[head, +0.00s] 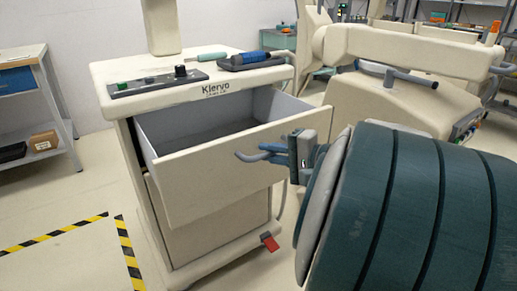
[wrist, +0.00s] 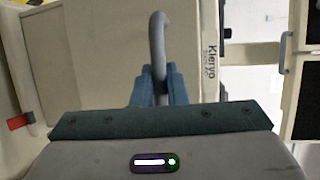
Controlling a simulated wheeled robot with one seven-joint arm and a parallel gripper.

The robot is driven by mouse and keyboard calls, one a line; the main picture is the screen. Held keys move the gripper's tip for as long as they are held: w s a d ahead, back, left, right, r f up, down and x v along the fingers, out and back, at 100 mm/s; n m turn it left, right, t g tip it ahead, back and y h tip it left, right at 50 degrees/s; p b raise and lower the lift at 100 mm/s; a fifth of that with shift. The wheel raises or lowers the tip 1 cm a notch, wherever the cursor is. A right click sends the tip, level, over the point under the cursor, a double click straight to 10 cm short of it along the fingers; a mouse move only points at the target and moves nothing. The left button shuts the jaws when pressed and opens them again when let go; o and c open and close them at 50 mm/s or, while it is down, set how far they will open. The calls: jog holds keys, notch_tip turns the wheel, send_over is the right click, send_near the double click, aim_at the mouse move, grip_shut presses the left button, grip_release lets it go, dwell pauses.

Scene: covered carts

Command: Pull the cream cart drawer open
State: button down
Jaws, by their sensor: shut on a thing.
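The cream cart (head: 185,235) stands in the middle of the head view. Its upper drawer (head: 215,170) is pulled out, and its grey inside shows empty as far as I can see. A blue-grey bar handle (head: 247,156) is on the drawer front. In the wrist view the handle (wrist: 158,40) runs between the two fingers of my gripper (wrist: 159,82). The handle's part between the fingers is partly hidden.
On the cart top lie a control panel (head: 155,84), a teal-handled tool (head: 205,57) and a blue device (head: 250,61). A red pedal (head: 270,242) sticks out at the cart's base. A cream machine (head: 385,100) stands to the right. Floor at left is open, with striped tape (head: 128,255).

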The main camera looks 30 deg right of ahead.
jog(key=shift+s, duration=0.2)
jog(key=c, duration=1.5)
grip_release()
jog(key=shift+o, duration=0.2)
jog(key=shift+d, duration=0.1)
jog(key=p+v, duration=0.2)
jog(key=v, duration=1.1)
jog(key=shift+s+d, duration=0.15)
jog(key=shift+s, duration=0.2)
jog(key=shift+r, duration=0.1)
jog(key=w+a+r+n+g+p, duration=0.1)
jog(key=a+r+n+g+p, duration=0.15)
jog(key=a+g+p, duration=0.4)
jog(key=w+a+r+n+g+p, duration=0.1)
jog(key=a+r+n+g+p, duration=0.2)
jog(key=a+p, duration=0.6)
jog(key=a+r+n+g+h+p, duration=0.2)
jog(key=a+r+n+h+p, duration=0.4)
jog(key=p, duration=0.7)
notch_tip(320, 180, up, 3)
jog(key=shift+a+f+n+h, duration=0.1)
jog(key=shift+a+n+h, duration=0.25)
jog(key=shift+n+h, duration=0.4)
